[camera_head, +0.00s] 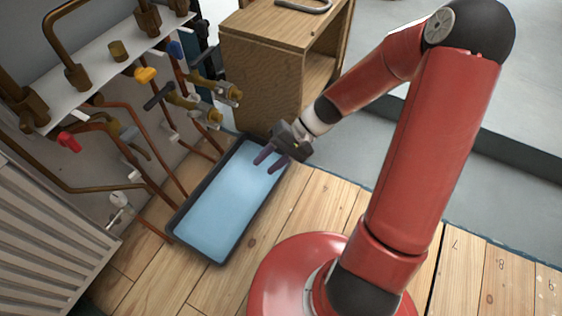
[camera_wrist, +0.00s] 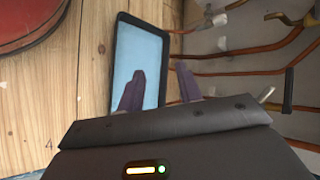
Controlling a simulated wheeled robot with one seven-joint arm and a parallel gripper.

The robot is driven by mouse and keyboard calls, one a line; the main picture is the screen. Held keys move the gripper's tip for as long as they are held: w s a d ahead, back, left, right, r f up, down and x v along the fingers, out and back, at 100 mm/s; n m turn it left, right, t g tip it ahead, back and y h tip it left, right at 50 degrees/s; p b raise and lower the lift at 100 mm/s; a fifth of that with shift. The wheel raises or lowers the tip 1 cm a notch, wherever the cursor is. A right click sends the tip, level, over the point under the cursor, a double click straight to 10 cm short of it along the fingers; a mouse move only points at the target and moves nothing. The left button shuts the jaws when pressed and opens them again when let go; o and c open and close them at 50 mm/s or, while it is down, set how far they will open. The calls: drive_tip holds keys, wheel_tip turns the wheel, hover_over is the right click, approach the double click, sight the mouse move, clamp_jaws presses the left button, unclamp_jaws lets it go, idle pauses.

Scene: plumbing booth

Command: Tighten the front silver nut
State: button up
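My gripper (camera_head: 263,167) is in the air over the far right part of the blue-lined tray. Its two purple fingers stand apart with nothing between them, as the wrist view (camera_wrist: 159,68) also shows. Brass valves with silver-looking ends (camera_head: 230,91) (camera_head: 212,117) stick out from the pipe panel, left of my gripper and apart from it. A small silver-white fitting (camera_head: 118,199) sits low on the wall by the radiator. I cannot tell which part is the front silver nut; the nuts are too small to make out.
The dark-rimmed tray (camera_head: 176,225) lies on the wooden floor (camera_head: 330,205). A wooden cabinet (camera_head: 258,75) stands behind my gripper. Copper pipes (camera_head: 170,165) and coloured valve handles (camera_head: 146,75) crowd the wall. A white radiator (camera_head: 50,230) is at the lower left.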

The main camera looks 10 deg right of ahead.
drive_tip(key=shift+s+d+r+n+h, duration=0.25)
drive_tip(key=shift+s+d+r+h, duration=0.35)
drive_tip(key=shift+r+h, duration=0.25)
drive_tip(key=shift+s+d+r+n+h, duration=0.25)
drive_tip(key=shift+s+d+r+h, duration=0.35)
drive_tip(key=shift+r+h, duration=0.25)
drive_tip(key=s+d+r+t+h+p, duration=0.2)
drive_tip(key=s+r+p, duration=0.1)
drive_tip(key=r, duration=0.6)
drive_tip(key=s+d+r+t+h+p, duration=0.2)
drive_tip(key=s+r+t+p, duration=0.1)
drive_tip(key=r, duration=0.6)
drive_tip(key=s+d+r+t+h+p, duration=0.2)
drive_tip(key=s+r, duration=0.3)
drive_tip(key=r, duration=0.4)
drive_tip(key=shift+d+r+n+t+p, duration=0.3)
drive_tip(key=shift+d+r+t+p, duration=0.1)
drive_tip(key=shift+d+p, duration=0.2)
